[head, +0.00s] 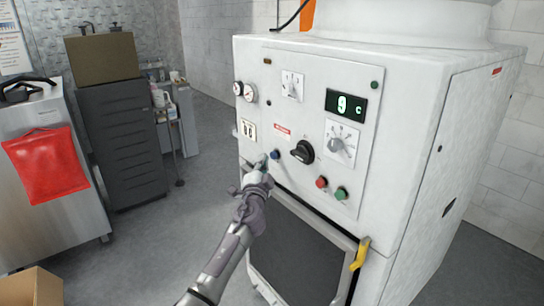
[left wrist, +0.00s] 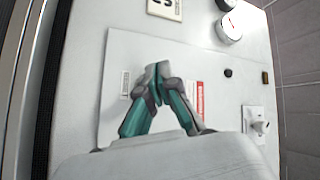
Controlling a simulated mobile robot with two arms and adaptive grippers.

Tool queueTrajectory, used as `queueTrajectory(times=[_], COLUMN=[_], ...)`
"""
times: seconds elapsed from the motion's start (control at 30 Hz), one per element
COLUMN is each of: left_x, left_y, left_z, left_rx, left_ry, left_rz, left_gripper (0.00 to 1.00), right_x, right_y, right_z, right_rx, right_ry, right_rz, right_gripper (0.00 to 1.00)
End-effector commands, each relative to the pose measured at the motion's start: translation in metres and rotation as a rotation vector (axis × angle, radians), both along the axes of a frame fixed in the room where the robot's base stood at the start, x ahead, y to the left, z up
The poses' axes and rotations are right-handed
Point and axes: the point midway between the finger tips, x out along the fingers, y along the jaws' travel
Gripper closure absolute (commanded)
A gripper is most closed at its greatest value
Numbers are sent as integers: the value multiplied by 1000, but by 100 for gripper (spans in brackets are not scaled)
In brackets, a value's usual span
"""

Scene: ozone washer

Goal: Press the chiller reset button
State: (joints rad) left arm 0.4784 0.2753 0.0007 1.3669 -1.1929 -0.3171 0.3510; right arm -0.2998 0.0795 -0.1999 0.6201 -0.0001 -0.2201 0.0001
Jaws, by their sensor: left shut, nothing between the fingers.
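The white chiller cabinet (head: 440,150) carries a control panel with a blue button (head: 275,154), a red button (head: 321,182) and a green button (head: 341,193). No readable label marks one of them as reset. My left gripper (head: 264,163) is shut and empty, just left of and slightly below the blue button; I cannot tell whether it touches the panel. In the left wrist view the fingertips (left wrist: 158,70) meet in front of the panel (left wrist: 117,70), and no blue button shows there. My right gripper is not in view.
A black rotary knob (head: 302,152) sits right of the blue button, with a dial (head: 341,143), a display (head: 346,106) reading 9 C and gauges (head: 244,90) above. A yellow handle (head: 360,253) sticks out below.

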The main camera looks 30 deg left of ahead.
Motion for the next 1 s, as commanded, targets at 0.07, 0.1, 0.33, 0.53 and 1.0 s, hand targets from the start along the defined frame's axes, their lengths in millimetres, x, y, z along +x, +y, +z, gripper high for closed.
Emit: queueTrajectory(times=[0.07, 0.1, 0.33, 0.53, 1.0], left_x=[0, -1, -20, -38, -46], left_y=[0, 0, 8, 15, 19], left_z=[0, 0, 1, 0, 0], left_rx=[0, 0, 1, 0, 0], left_ry=[0, 0, 2, 2, 0], left_rz=[0, 0, 1, -1, 0], left_gripper=[100, 100, 100, 100, 100], right_x=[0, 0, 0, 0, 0], right_y=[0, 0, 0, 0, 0], right_z=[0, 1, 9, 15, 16], right_rx=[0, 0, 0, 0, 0], right_ry=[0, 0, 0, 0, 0], right_rz=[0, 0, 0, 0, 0], right_gripper=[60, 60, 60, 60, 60])
